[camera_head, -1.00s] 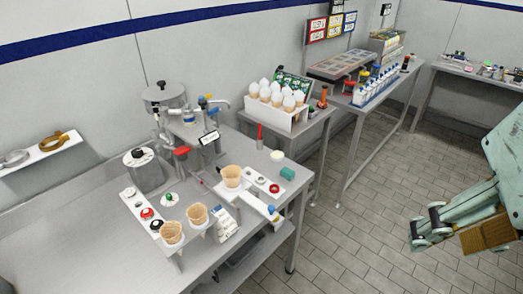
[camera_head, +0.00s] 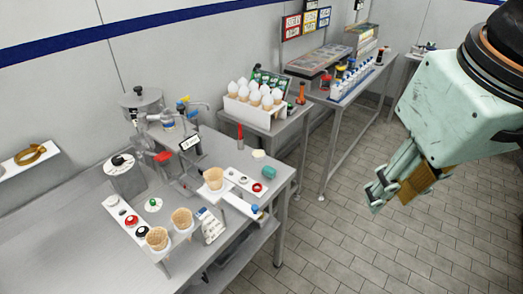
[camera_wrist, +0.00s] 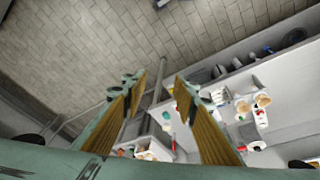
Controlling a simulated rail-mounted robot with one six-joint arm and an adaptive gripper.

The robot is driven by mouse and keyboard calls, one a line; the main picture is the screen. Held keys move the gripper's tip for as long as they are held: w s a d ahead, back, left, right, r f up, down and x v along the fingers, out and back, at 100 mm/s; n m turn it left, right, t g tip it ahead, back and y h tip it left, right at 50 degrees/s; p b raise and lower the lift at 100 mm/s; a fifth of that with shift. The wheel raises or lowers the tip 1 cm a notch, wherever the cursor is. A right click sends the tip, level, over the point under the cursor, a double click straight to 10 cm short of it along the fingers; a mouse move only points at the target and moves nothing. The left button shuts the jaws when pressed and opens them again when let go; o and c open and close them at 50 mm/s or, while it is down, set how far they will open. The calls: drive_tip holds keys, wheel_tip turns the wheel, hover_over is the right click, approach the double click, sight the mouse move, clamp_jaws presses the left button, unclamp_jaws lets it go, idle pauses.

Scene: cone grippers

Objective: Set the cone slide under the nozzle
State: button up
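The cone slide (camera_head: 240,205) is a white bar on the steel bench with a blue knob (camera_head: 255,209) at its front end. A wafer cone (camera_head: 214,178) stands upright at its rear end. The nozzle seems to belong to the steel dispensing machine (camera_head: 165,125) behind the cone, but I cannot pick out its tip. The cone looks in front of the machine; its exact alignment is unclear. My gripper (camera_head: 388,196) hangs over the floor right of the bench, well apart from the slide. In the wrist view its wood-padded fingers (camera_wrist: 158,88) are apart with nothing between them.
Two more cones (camera_head: 168,229) stand in a holder at the bench front. A white card (camera_head: 211,226), a teal roll (camera_head: 269,172) and a red bottle (camera_head: 240,134) are near the slide. An egg-like cone rack (camera_head: 256,105) stands behind. The tiled floor (camera_head: 340,245) is clear.

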drive_tip(key=w+a+n+g+p, duration=0.1)
drive_tip(key=w+a+n+p, duration=0.35)
drive_tip(key=w, duration=0.45)
drive_tip(key=n+g+p, duration=0.2)
drive_tip(key=n+p, duration=0.7)
drive_tip(key=n, duration=0.4)
hover_over(255, 207)
wheel_tip(255, 207, down, 15)
drive_tip(key=shift+f, duration=0.15)
drive_tip(key=shift+f+p, duration=0.7)
drive_tip(key=shift+f, duration=6.05)
clamp_jaws()
